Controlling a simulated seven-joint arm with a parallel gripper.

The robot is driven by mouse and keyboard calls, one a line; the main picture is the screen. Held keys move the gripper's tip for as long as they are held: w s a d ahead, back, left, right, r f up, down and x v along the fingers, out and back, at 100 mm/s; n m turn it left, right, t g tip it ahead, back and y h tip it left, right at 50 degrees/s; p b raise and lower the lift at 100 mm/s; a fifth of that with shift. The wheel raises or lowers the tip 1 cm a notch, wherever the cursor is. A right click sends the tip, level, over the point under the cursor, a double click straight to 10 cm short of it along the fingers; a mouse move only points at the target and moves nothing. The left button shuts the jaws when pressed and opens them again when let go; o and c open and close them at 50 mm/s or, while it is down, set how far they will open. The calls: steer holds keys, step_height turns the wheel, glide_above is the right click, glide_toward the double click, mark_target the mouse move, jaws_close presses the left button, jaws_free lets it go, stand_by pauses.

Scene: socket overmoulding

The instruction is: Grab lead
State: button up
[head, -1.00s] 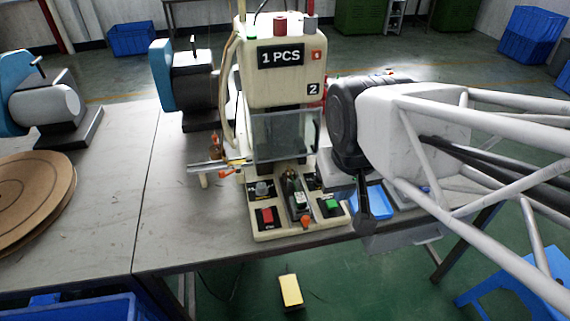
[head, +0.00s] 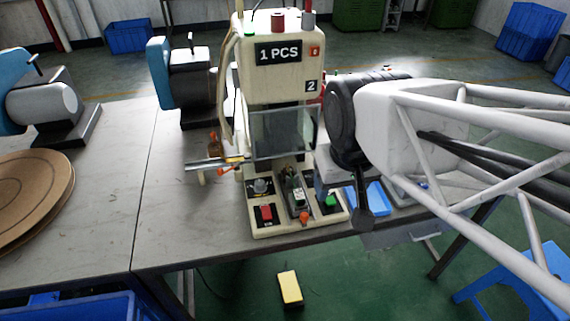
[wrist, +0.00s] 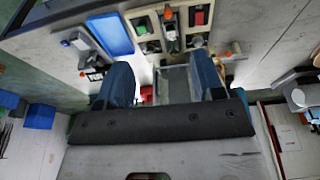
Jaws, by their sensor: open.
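I cannot pick out the lead with certainty in either view. The cream moulding machine (head: 278,85), labelled "1 PCS", stands on the table with a clear guard over its work area. A narrow fixture (head: 297,195) sits at its front between a red button (head: 266,212) and a green button (head: 330,200), with an orange piece at its front end. My gripper (wrist: 163,80) is open, its two blue-grey fingers apart with nothing visibly held between them. It is to the right of the machine in the head view, where its fingertips are largely hidden.
A blue tray (head: 377,198) lies right of the machine, partly behind my arm; it also shows in the wrist view (wrist: 110,35). A metal rod with orange parts (head: 215,164) sticks out left of the machine. A round brown disc (head: 35,195) lies at left. The table's left-middle is clear.

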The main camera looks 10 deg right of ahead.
steer(key=g, duration=0.3)
glide_above(298, 191)
steer(key=f, duration=1.9)
steer(key=shift+s+f, duration=0.1)
steer(key=shift+s, duration=0.2)
steer(key=shift+w+f, duration=0.25)
steer(key=shift+f, duration=0.15)
steer(key=shift+f, duration=1.3)
